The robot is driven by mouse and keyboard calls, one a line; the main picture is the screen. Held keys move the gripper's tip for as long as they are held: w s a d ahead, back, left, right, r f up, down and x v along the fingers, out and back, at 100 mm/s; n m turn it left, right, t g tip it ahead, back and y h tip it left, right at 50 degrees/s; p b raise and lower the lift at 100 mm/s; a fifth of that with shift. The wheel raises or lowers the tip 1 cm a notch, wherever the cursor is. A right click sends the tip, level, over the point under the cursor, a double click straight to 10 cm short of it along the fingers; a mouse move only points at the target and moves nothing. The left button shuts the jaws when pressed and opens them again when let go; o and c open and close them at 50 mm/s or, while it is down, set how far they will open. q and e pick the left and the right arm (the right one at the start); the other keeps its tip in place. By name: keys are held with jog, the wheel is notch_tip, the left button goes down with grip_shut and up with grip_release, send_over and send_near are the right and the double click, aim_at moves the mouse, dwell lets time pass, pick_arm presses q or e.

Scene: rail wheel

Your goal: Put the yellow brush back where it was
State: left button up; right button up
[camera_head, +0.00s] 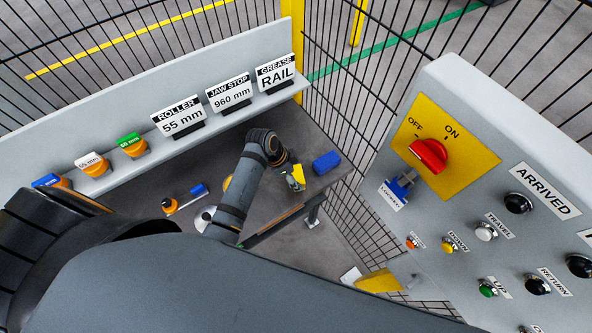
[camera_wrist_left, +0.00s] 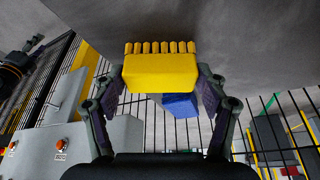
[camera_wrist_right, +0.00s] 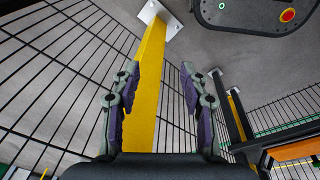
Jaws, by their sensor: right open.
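The yellow brush (camera_wrist_left: 160,72) is between the fingers of my left gripper (camera_wrist_left: 160,95), which is shut on it; its bristle tufts face up in the left wrist view. In the head view the brush (camera_head: 298,175) and my left gripper (camera_head: 291,180) are above the grey table (camera_head: 265,125), left of a blue block (camera_head: 326,162). A blue block (camera_wrist_left: 180,105) shows partly behind the brush in the left wrist view. My right gripper (camera_wrist_right: 157,100) is open and empty, in front of a yellow post (camera_wrist_right: 146,85) and fence.
A shelf (camera_head: 215,130) along the back holds label signs and several orange-based rollers. A blue-handled tool (camera_head: 190,196) lies on the table's left. A control panel (camera_head: 450,150) with a red switch (camera_head: 428,154) stands at right. Wire fence (camera_head: 345,110) closes the corner.

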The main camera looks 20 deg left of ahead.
aim_at(295, 175)
pick_arm(q)
jog(key=o, duration=0.3)
jog(key=shift+s+a+r, duration=0.1)
jog(key=shift+s+r, duration=0.1)
jog(key=shift+s, duration=0.2)
jog(key=shift+w, duration=0.15)
jog(key=shift+w+f, duration=0.1)
jog(key=shift+w, duration=0.05)
jog(key=b+v, duration=0.1)
jog(key=v, duration=0.1)
jog(key=shift+a+r, duration=0.2)
jog(key=shift+r, duration=0.15)
jog(key=b+v, duration=0.2)
jog(key=v, duration=0.7)
jog(key=shift+s+r, duration=0.15)
jog(key=shift+s, duration=0.05)
pick_arm(e)
jog(key=s+f, duration=0.3)
jog(key=shift+s+a+f, duration=0.25)
jog(key=shift+s, duration=0.15)
pick_arm(q)
jog(key=shift+d, duration=0.1)
pick_arm(e)
jog(key=shift+w+d, duration=0.1)
jog(key=shift+w, duration=0.1)
